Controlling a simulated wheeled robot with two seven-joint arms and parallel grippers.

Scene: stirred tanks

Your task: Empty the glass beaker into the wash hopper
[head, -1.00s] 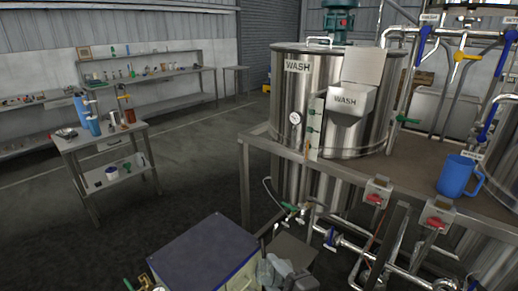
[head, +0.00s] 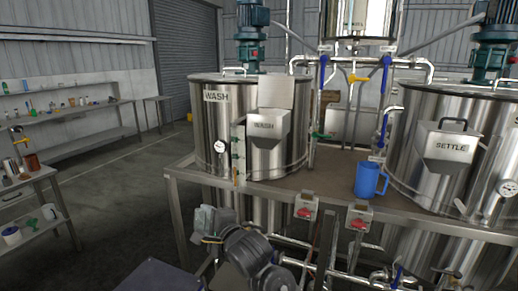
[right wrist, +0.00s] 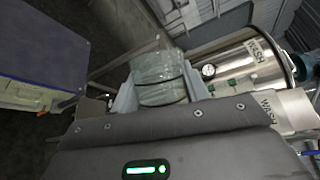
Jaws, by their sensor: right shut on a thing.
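The glass beaker (right wrist: 160,80) is clear and sits between the fingers of my right gripper (right wrist: 158,92) in the right wrist view. In the head view my right gripper (head: 212,222) is shut on it, low in front of the wash tank, and the glass is hard to make out there. I cannot tell what the beaker holds. The wash hopper (head: 268,132) is a steel chute labelled WASH on the tank's front, above and to the right of the gripper. It also shows at the right wrist view's right edge (right wrist: 288,106). My left gripper is out of view.
A blue jug (head: 369,179) and the settle tank (head: 409,130) are to the right. Switch boxes (head: 305,210) hang on the platform's front. Open floor lies left.

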